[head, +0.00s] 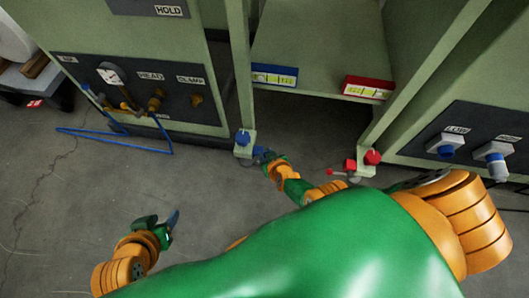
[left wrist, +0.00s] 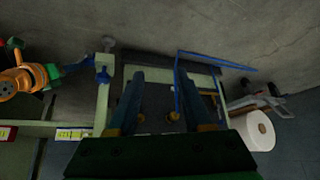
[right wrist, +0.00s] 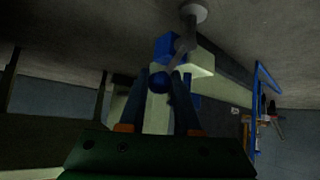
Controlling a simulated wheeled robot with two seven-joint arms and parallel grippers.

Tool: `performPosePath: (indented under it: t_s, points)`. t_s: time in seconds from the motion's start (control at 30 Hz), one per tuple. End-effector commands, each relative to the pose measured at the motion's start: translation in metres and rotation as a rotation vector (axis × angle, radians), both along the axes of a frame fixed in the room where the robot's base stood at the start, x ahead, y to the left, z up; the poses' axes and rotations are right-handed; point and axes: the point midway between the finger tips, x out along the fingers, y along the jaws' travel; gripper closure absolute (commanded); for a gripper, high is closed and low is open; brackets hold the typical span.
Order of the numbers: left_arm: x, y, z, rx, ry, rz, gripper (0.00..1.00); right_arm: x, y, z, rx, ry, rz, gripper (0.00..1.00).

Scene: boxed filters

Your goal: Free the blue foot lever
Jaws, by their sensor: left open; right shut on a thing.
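The blue foot lever (head: 243,138) is at the foot of the left post of the open bay in the head view. My right gripper (head: 262,154) is beside it, low by the post. In the right wrist view the lever's blue knob (right wrist: 158,82) sits between the fingers, which are shut on it; a blue block and a grey round-ended part show just beyond. The lever also shows in the left wrist view (left wrist: 103,75), with my right gripper reaching it. My left gripper (head: 166,222) is open and empty above the floor, away from the lever.
A red foot lever (head: 350,165) is at the right post. Blue-labelled (head: 274,75) and red-labelled (head: 368,87) boxes sit at the shelf's front edge. A blue hose (head: 120,140) lies before the left cabinet's gauge panel. Bare floor surrounds my left gripper.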

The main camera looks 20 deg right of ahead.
Motion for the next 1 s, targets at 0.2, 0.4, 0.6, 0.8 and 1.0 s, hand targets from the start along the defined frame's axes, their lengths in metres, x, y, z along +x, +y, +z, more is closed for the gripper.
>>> performPosePath:
  t_s: [0.2, 0.4, 0.6, 0.8, 1.0]
  points:
    - [-0.0110, 0.0029, -0.0056, 0.010, 0.059, 0.004, 0.50, -0.0040, 0.0003, -0.0029, -0.008, 0.018, 0.005, 1.00]
    - [-0.0124, 0.0033, -0.0064, 0.011, 0.066, 0.005, 0.50, -0.0042, 0.0003, -0.0031, -0.009, 0.019, 0.005, 1.00]
    - [-0.0122, 0.0032, -0.0063, 0.011, 0.065, 0.005, 0.50, -0.0043, 0.0004, -0.0032, -0.009, 0.020, 0.005, 0.66]
    - [-0.0120, 0.0032, -0.0061, 0.010, 0.064, 0.005, 0.50, -0.0027, -0.0004, -0.0018, -0.009, 0.014, 0.004, 0.39]
    - [-0.0124, 0.0032, -0.0063, 0.011, 0.067, 0.004, 0.50, -0.0018, -0.0010, -0.0003, -0.010, 0.011, 0.002, 0.39]
